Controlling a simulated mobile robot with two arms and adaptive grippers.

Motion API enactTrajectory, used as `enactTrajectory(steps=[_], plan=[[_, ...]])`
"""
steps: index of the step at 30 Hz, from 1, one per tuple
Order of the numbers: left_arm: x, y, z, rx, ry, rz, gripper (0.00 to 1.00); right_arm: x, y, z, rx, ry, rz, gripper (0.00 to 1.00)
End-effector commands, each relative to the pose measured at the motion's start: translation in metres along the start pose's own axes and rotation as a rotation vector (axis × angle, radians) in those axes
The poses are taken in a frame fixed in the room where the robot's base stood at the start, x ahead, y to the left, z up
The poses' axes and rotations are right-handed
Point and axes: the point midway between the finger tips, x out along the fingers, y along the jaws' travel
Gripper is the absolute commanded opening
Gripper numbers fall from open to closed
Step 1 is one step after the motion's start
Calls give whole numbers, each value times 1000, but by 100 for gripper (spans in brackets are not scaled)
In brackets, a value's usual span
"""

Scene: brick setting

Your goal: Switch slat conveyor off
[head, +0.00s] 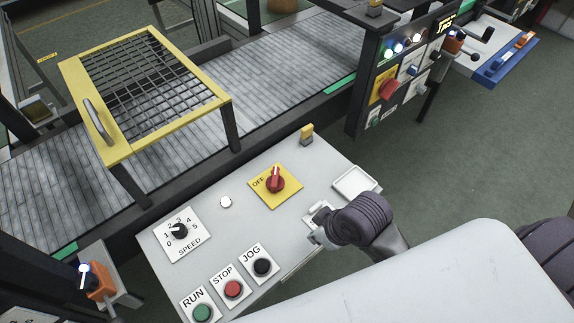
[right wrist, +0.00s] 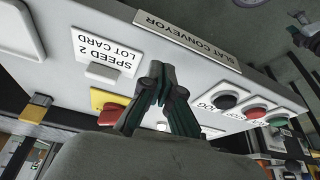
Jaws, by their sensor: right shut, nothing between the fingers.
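The slat conveyor's control panel (head: 215,245) is a pale sloping board. On it a red rotary knob (head: 275,184) sits on a yellow plate (head: 262,198). The word OFF is left of the knob, and its handle points up in the picture, not at that word. The knob also shows in the right wrist view (right wrist: 113,110), partly hidden. Green RUN (head: 201,313), red STOP (head: 233,289) and black JOG (head: 263,266) buttons line the near side. My left gripper is out of view.
The grey slat conveyor (head: 270,95) runs behind the panel, with a yellow-framed mesh guard (head: 150,90) over it. A speed dial (head: 180,230) is on the panel's left. A second panel (head: 405,70) with lit lamps stands at upper right. Green floor is open at right.

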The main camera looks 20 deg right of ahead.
Motion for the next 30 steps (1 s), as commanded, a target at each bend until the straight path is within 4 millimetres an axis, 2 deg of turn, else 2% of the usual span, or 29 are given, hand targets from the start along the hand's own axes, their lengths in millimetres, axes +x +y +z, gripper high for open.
enactTrajectory(steps=[8,14,18,24,30], plan=[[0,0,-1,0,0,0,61,10,23,-52,-271,20,-95,0],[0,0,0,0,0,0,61,-1,71,-96,-483,3,-162,0],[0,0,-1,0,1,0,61,-21,107,-120,-561,-1,-194,0],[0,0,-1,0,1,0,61,-44,136,-137,-602,4,-219,0],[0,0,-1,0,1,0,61,-49,140,-140,-607,7,-226,0]])
